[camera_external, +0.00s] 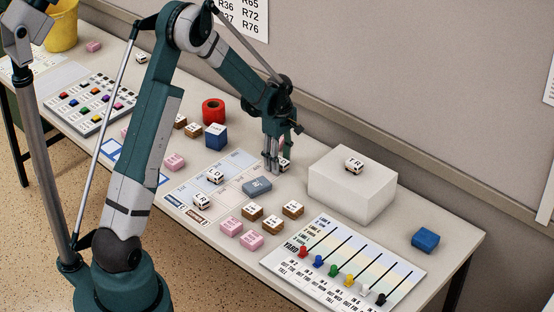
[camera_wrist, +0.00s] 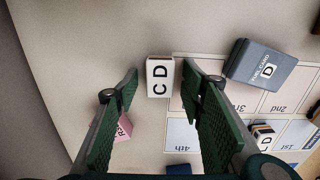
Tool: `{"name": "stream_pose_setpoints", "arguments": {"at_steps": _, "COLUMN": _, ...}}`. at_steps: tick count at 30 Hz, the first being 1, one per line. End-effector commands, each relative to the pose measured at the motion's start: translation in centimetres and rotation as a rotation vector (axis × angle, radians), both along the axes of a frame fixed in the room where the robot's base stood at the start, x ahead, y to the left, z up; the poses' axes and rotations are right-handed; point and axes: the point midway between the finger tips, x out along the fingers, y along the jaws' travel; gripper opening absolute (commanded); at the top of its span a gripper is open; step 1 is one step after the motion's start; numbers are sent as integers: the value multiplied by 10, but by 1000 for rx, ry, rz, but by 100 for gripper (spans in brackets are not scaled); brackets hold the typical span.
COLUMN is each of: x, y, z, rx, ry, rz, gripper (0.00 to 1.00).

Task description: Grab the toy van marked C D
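The white toy van marked C D (camera_wrist: 160,77) lies ahead of my gripper in the wrist view, its lettered top facing the camera. It lies in line with the gap between my open fingers, and I cannot tell how deep it is between them. In the external view the van (camera_external: 285,165) is partly hidden by my gripper (camera_external: 272,168), whose fingertips are low over the table beside it. My gripper in the wrist view (camera_wrist: 157,72) is open and no contact with the van shows.
A slate block (camera_external: 257,187) lies near my gripper on the marked sheet. Vans marked L D (camera_external: 215,177) and L R (camera_external: 202,202) stand on the sheet. Another van (camera_external: 354,166) is on a white box (camera_external: 345,192) to the right. A pink block (camera_wrist: 123,127) shows by the left finger.

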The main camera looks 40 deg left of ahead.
Motion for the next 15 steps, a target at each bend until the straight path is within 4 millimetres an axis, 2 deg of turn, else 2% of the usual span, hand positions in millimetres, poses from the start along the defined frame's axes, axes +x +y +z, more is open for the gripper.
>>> {"name": "stream_pose_setpoints", "arguments": {"at_steps": 4, "x": 0, "y": 0, "z": 0, "rx": 0, "ry": 0, "rz": 0, "gripper": 37}}
{"name": "stream_pose_setpoints", "arguments": {"at_steps": 10, "x": 0, "y": 0, "z": 0, "rx": 0, "ry": 0, "rz": 0, "gripper": 11}}
{"name": "stream_pose_setpoints", "arguments": {"at_steps": 15, "x": 0, "y": 0, "z": 0, "rx": 0, "ry": 0, "rz": 0, "gripper": 11}}
